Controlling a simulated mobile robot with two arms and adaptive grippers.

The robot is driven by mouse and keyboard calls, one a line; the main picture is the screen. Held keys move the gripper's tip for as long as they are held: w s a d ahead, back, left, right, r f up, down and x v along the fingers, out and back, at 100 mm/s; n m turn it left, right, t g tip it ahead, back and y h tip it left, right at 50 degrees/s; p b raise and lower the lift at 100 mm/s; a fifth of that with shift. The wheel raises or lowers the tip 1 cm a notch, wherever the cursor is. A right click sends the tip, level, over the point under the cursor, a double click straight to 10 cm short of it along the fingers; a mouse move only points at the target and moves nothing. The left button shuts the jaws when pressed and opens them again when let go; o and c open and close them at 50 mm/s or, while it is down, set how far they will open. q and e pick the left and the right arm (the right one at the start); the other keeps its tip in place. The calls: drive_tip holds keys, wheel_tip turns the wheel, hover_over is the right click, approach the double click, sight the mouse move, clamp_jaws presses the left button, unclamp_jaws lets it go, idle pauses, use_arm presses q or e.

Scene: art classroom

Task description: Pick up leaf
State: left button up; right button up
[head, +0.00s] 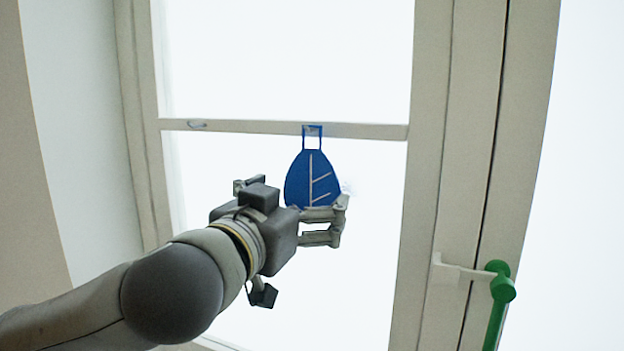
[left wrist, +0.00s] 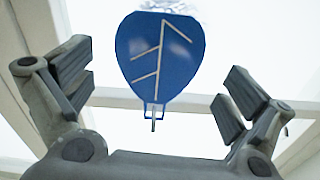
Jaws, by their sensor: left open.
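The leaf (head: 312,179) is a flat blue shape with pale veins. It hangs by a blue loop from the horizontal window bar in the head view. In the left wrist view the leaf (left wrist: 160,58) appears upside down, beyond and between the spread fingers. My left gripper (head: 322,226) is just below the leaf and partly covers its lower edge in the head view. In the left wrist view the left gripper (left wrist: 158,95) is open with nothing between its fingers. My right gripper is not in view.
A window frame (head: 425,220) surrounds bright panes, with a crossbar (head: 365,131) behind the leaf's loop. A green handle (head: 502,290) on a white bracket stands at the lower right. Space beside the leaf is clear.

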sight(311, 185)
use_arm(q)
drive_tip(key=shift+w+d+r+p, duration=0.15)
drive_tip(key=shift+w+p, duration=0.15)
drive_tip(key=shift+p, duration=0.05)
drive_tip(key=p+x, duration=0.2)
drive_tip(key=x, duration=0.1)
drive_tip(key=shift+w+d+p, duration=0.15)
drive_tip(key=shift+w+p, duration=0.2)
drive_tip(key=shift+p, duration=0.05)
drive_tip(key=shift+w+d+f, duration=0.2)
drive_tip(key=shift+w, duration=0.1)
drive_tip(key=shift+c, duration=0.4)
drive_tip(key=c, duration=0.8)
drive_tip(key=shift+a+r, duration=0.1)
drive_tip(key=shift+r, duration=0.05)
drive_tip(key=shift+r+b, duration=0.55)
drive_tip(key=shift+b, duration=0.2)
drive_tip(key=b+v, duration=0.6)
drive_tip(key=v, duration=1.2)
drive_tip(key=shift+s, duration=0.1)
